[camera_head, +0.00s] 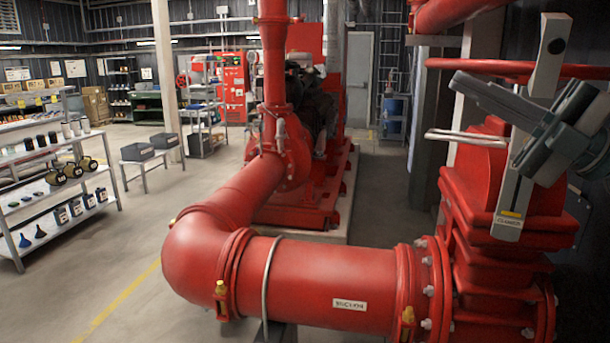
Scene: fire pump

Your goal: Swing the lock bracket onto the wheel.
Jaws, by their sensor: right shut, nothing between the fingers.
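The red wheel (475,66) shows nearly edge-on as a horizontal rim at the upper right, above the red valve (465,195). A bare steel rod loop (465,136), which looks like the lock bracket, sticks out to the left from the valve, below the wheel and apart from its rim. My right gripper (464,86) is shut and empty. Its dark fingers point left, between rim and loop in the picture; I cannot tell whether they touch either. My left gripper is out of view.
A large red pipe (320,275) runs left from the valve, then back to the pump. A grey post (424,125) stands behind the valve. Shelves (55,160) with bottles line the left. The floor at centre left is clear.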

